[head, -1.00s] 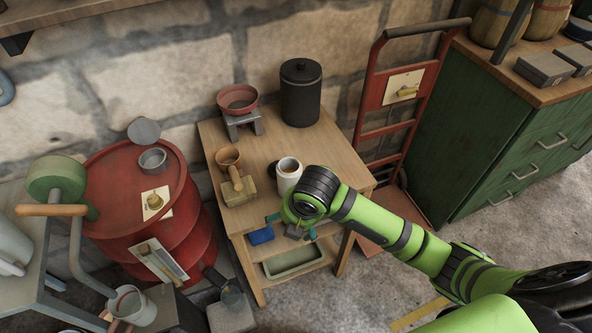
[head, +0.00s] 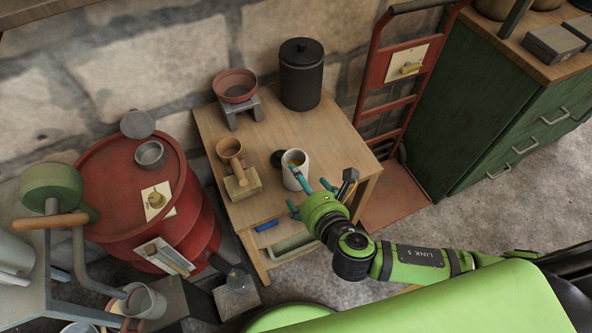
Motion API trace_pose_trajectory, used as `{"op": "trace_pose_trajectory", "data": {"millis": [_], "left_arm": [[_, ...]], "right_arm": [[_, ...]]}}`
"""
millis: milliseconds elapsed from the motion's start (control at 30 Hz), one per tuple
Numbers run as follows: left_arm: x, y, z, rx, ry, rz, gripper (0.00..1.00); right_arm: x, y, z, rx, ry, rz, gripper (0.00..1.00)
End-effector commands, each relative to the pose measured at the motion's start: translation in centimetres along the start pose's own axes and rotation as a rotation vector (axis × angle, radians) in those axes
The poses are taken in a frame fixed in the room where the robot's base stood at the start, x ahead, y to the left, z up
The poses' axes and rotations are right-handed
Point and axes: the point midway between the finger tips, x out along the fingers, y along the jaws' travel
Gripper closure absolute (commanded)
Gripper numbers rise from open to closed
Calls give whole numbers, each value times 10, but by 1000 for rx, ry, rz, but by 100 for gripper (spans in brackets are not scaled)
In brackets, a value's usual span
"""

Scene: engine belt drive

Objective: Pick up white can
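The white can (head: 291,182) stands upright on the wooden table near its front edge, with its open top showing something brownish inside. My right gripper (head: 312,180) comes in from the lower right, at the can's front right side. Its teal fingers are spread apart, and one fingertip overlaps the can's rim and front in the picture. I cannot tell whether it touches the can. My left gripper is not in view.
On the table (head: 330,140) are a brown cup on a block (head: 241,186), a red bowl on a grey stand (head: 235,87) and a black canister (head: 301,76). A small dark round thing (head: 277,158) sits beside the can. A red drum (head: 110,190) stands left.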

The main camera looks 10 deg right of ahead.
Motion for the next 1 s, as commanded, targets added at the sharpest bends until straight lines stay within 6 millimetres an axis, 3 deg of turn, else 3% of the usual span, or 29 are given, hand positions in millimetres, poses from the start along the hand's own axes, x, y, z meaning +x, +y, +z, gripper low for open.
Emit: {"op": "trace_pose_trajectory", "data": {"millis": [100,200,700,1000], "left_arm": [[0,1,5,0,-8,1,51],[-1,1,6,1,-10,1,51],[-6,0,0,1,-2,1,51],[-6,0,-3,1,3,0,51]], "right_arm": [[2,-1,-2,-167,-19,32,10],[6,0,-2,-229,-28,46,10],[67,5,2,-232,-27,45,10],[73,5,2,-230,-26,45,10]]}}
